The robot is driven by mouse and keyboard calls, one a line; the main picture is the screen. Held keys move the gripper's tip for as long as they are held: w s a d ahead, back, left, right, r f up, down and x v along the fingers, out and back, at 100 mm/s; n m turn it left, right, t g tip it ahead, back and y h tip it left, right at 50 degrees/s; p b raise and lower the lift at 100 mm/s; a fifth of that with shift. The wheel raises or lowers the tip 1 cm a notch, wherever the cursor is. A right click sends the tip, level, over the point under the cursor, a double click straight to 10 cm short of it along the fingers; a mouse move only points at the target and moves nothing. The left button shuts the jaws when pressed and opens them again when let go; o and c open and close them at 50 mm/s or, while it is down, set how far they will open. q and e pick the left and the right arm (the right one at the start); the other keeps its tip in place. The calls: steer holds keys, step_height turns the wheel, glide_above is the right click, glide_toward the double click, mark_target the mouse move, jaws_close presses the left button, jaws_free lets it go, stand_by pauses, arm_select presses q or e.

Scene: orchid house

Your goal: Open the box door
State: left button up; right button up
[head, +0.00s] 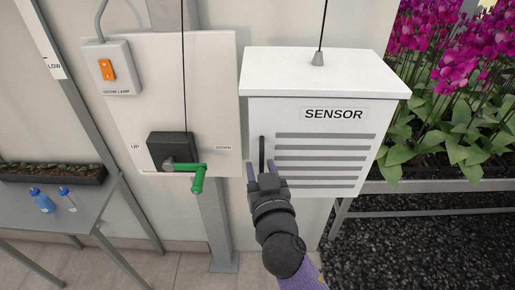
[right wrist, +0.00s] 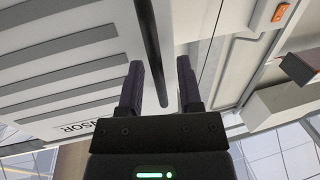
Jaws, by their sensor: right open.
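The white sensor box (head: 320,120) hangs on the wall in the head view, with a lid, slatted front and a SENSOR label. Its door (head: 330,182) looks shut. A dark vertical bar handle (head: 262,155) is at the door's left side. My right gripper (head: 266,170) is at the handle's lower part. In the right wrist view the handle (right wrist: 152,50) runs between the two open fingers (right wrist: 160,85), nearer the left finger. The fingers do not look closed on it. My left gripper is not in view.
Left of the box is a panel (head: 215,70) with an orange lamp switch (head: 106,69) and a green crank handle (head: 200,178). A bench (head: 60,220) with blue bottles (head: 43,200) stands at left. Orchids (head: 450,60) grow at right, close to the box.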

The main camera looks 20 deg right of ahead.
steer(key=shift+w+d, duration=0.1)
steer(key=shift+w, duration=0.25)
steer(key=shift+s, duration=0.2)
steer(key=shift+c, duration=0.4)
jaws_close()
stand_by(0.6)
